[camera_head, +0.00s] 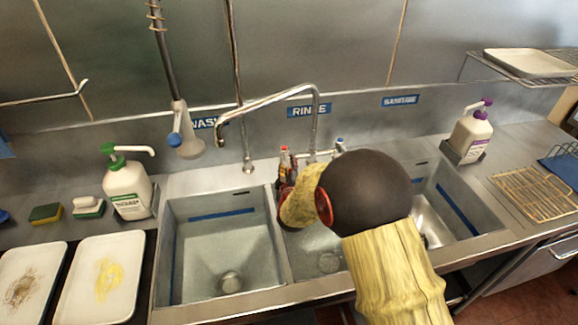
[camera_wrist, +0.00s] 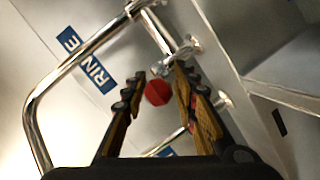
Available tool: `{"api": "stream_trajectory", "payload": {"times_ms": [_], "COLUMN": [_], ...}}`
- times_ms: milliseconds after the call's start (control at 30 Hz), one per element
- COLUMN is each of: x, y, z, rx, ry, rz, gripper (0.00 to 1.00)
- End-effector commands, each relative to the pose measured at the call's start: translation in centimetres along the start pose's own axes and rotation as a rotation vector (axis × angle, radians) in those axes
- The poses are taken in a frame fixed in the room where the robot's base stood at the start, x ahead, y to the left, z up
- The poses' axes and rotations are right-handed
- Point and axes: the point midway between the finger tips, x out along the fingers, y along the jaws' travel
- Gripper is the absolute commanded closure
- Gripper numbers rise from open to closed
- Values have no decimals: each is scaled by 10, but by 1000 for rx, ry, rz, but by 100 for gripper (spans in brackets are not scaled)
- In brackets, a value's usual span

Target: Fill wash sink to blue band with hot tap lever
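The wash sink (camera_head: 172,262) is the left basin in the head view, with a blue band (camera_head: 222,214) on its back wall. Its drain (camera_head: 230,282) shows clearly, and I see no clear water level. The curved faucet spout (camera_head: 270,99) ends above the wash sink, with no stream visible. The red-tipped hot tap lever (camera_wrist: 157,92) lies between or just beyond my fingertips in the wrist view. My gripper (camera_wrist: 160,80) is open around it, with gaps showing on both sides. In the head view my gripper (camera_head: 287,172) is at the faucet base, and my arm hides part of the rinse sink.
A blue-tipped lever (camera_head: 339,142) sits right of the faucet base. A spray head (camera_head: 184,135) hangs at the back left. A green-pump bottle (camera_head: 128,188) and trays (camera_head: 76,300) stand left. A purple-pump bottle (camera_head: 472,135) and wire rack (camera_head: 533,195) stand right.

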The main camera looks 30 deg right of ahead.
Motion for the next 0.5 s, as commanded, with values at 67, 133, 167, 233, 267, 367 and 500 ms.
{"api": "stream_trajectory", "payload": {"times_ms": [67,133,167,233,267,367,500], "x": [8,12,13,14,14,14,14], "y": [0,0,0,1,1,1,1], "z": [0,0,0,0,0,0,0], "rx": [0,0,0,1,1,1,1], "ry": [0,0,0,0,0,0,0], "rz": [1,1,1,1,1,1,1], "gripper": [71,71,71,71,71,71,75]}}
